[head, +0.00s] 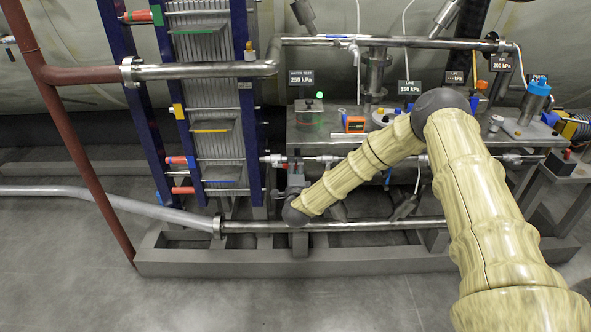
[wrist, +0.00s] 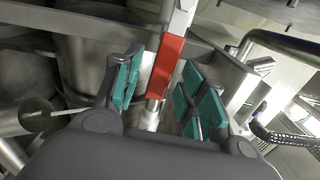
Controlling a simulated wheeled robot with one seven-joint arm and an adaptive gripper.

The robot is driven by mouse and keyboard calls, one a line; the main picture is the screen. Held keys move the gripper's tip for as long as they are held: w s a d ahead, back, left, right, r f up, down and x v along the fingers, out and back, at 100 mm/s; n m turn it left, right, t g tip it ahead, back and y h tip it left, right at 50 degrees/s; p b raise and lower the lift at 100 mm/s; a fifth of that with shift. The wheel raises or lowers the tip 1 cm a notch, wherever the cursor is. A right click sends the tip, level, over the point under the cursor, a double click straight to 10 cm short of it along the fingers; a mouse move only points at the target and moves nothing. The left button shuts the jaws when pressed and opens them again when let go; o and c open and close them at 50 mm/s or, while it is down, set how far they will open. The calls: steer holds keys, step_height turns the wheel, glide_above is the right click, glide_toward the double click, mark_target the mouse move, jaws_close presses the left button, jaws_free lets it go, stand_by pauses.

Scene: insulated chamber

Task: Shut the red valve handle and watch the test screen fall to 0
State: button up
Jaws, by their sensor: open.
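In the wrist view, a red valve handle (wrist: 166,66) on a metal stem stands between the two teal-padded fingers of my gripper (wrist: 164,84). The fingers are open, one on each side of it, with gaps visible; I see no clear contact. In the head view, my arm reaches down left to the pipework by the bench, and I cannot make out the gripper's fingers or this handle there. The water test screen (head: 301,78) reads 250 kPa, above a green light on the bench.
Other screens stand over the bench: line (head: 409,87) at 150 kPa and air (head: 502,63) at 200 kPa. A plate stack (head: 212,95) with blue posts stands left. A steel pipe (head: 340,226) runs low above the grey base frame (head: 200,265). The floor in front is clear.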

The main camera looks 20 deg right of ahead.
jaws_close()
